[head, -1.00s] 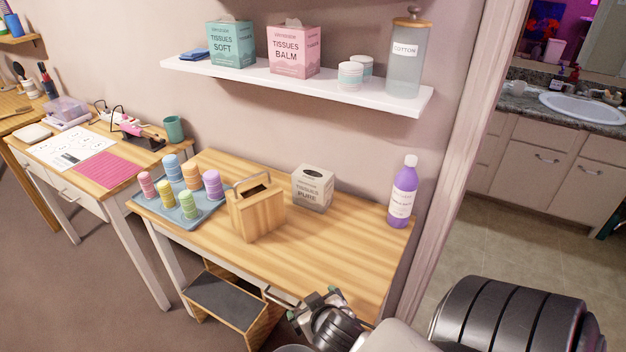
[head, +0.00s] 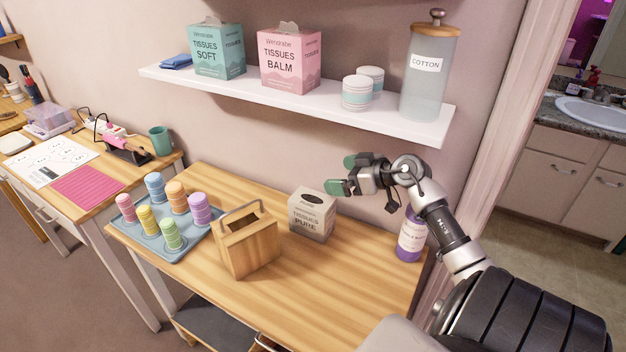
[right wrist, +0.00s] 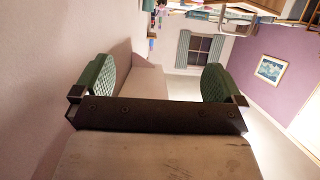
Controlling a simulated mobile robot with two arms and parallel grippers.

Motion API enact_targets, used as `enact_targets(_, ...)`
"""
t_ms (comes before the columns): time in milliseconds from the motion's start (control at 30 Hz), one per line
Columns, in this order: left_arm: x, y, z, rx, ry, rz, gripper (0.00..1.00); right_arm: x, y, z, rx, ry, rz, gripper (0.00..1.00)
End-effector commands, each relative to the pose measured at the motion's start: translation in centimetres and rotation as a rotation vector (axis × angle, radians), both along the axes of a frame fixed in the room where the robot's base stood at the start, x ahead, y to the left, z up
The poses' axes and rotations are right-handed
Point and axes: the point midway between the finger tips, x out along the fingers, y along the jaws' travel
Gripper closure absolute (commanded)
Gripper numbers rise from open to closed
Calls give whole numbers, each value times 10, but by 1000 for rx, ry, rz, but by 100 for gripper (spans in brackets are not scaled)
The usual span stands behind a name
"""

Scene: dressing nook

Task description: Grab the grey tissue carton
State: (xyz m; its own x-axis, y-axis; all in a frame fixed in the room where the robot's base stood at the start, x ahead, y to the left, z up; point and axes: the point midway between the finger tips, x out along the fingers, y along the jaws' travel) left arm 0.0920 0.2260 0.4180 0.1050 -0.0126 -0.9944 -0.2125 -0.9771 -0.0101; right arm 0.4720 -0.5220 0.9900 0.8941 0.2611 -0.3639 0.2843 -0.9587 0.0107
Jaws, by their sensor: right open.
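The grey tissue carton (head: 311,222), marked "TISSUES PURE", stands upright on the wooden table, with a dark oval opening on top. My right gripper (head: 343,175) is in the head view above and slightly right of the carton, below the shelf. Its green-padded fingers point left. It is open and apart from the carton. In the right wrist view its two pads (right wrist: 160,80) are spread wide with nothing between them; the carton cannot be made out there. My left gripper is not in view.
A wooden caddy with a handle (head: 249,246) stands left of the carton. A purple bottle (head: 409,243) is to the right, partly behind my arm. A white shelf (head: 300,101) holds tissue boxes, small tubs and a cotton jar. A blue tray (head: 190,243) holds several coloured rolls. The table's front right is clear.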

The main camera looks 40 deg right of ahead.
Motion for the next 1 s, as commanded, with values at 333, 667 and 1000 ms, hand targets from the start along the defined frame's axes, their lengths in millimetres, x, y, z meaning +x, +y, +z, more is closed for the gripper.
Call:
enact_targets(333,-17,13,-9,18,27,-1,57,-2,-3,-61,15,29,-9,0)
enact_targets(667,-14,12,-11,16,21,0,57,13,1,-87,8,23,-7,0)
enact_targets(1000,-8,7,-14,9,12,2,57,55,14,-105,11,23,-7,0)
